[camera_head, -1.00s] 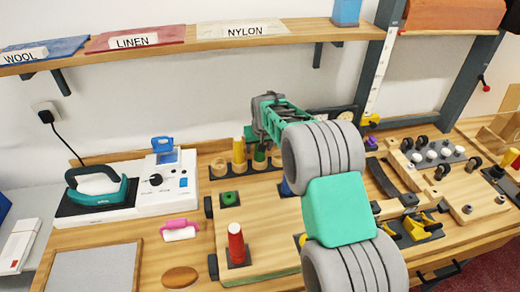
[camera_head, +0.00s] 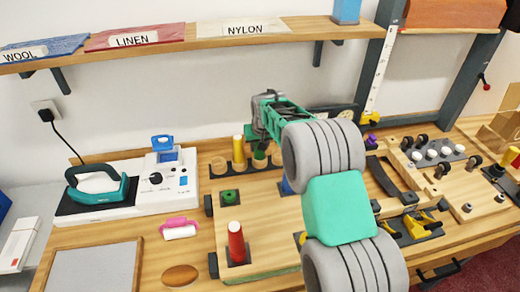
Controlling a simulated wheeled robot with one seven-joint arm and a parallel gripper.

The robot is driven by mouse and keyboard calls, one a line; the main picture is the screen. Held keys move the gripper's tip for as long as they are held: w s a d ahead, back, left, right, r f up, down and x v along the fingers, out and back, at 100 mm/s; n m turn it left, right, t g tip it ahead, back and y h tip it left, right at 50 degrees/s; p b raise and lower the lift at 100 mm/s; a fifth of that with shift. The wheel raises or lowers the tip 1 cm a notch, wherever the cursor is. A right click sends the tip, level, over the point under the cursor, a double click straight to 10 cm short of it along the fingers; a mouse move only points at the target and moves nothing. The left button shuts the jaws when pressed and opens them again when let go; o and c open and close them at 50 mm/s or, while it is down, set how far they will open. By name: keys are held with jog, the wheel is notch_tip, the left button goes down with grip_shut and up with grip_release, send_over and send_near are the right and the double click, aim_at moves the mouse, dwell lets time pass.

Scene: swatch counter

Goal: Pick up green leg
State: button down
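The green leg (camera_head: 260,156) shows only as a small green part in the wooden rack (camera_head: 221,168) at the back of the board. A tall yellow leg (camera_head: 238,150) stands upright in the same rack, just left of it. My gripper (camera_head: 261,143) points down right over the green leg. Its fingers are small and dark here, and I cannot tell whether they are open or touch the leg. A red leg (camera_head: 236,241) stands upright on a dark base at the front. A low green piece (camera_head: 229,196) sits on a dark square base behind it.
My arm crosses the middle and hides part of the board (camera_head: 265,222). An iron (camera_head: 98,187) and a white device (camera_head: 165,180) stand left. Fixtures with wheels and yellow parts (camera_head: 416,226) lie right. A shelf (camera_head: 180,47) with fabric swatches runs above.

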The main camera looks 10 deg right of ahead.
jog(key=shift+r, duration=0.1)
jog(key=shift+r+b, duration=0.45)
jog(key=shift+r, duration=0.1)
jog(key=s+r+b, duration=0.4)
jog(key=s+r, duration=0.7)
jog(key=s, duration=0.3)
jog(key=shift+d+r+b, duration=0.25)
jog(key=shift+r+b, duration=0.15)
jog(key=shift+s, duration=0.1)
